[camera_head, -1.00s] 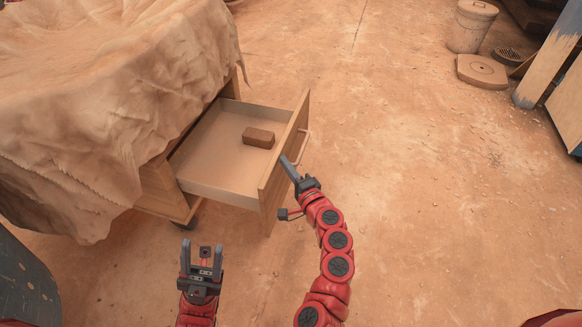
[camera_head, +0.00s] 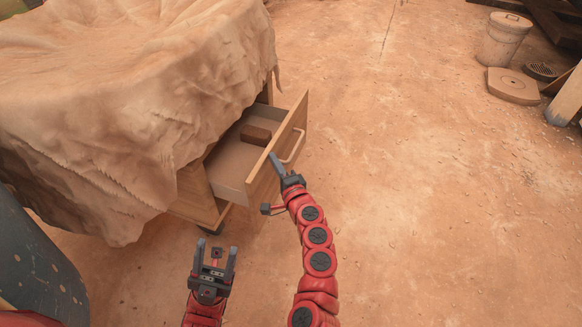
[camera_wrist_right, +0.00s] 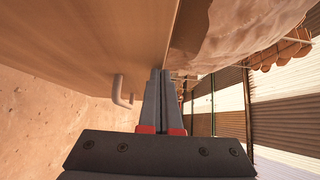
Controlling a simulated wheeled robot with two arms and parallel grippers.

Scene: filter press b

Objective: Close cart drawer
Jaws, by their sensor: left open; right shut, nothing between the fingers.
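The cart's wooden drawer (camera_head: 232,160) is partly open, sticking out to the right from under the cloth-draped cart (camera_head: 190,195). A brown block (camera_head: 255,135) lies inside it. The drawer front (camera_head: 290,135) carries a pale handle (camera_head: 294,147). My right gripper (camera_head: 276,163) is shut and empty, its fingertips at the near part of the drawer front's outer face. The right wrist view shows the closed fingers (camera_wrist_right: 158,95) close against the wooden front (camera_wrist_right: 90,40), with the handle (camera_wrist_right: 122,92) to their left. My left gripper (camera_head: 215,262) is open and empty, below the drawer.
A tan cloth (camera_head: 130,90) covers the cart top and hangs down its sides. A dark speckled drum (camera_head: 40,265) stands at the lower left. A bucket (camera_head: 503,40) and a flat lid-like slab (camera_head: 512,86) are at the upper right. The floor right of the drawer is clear.

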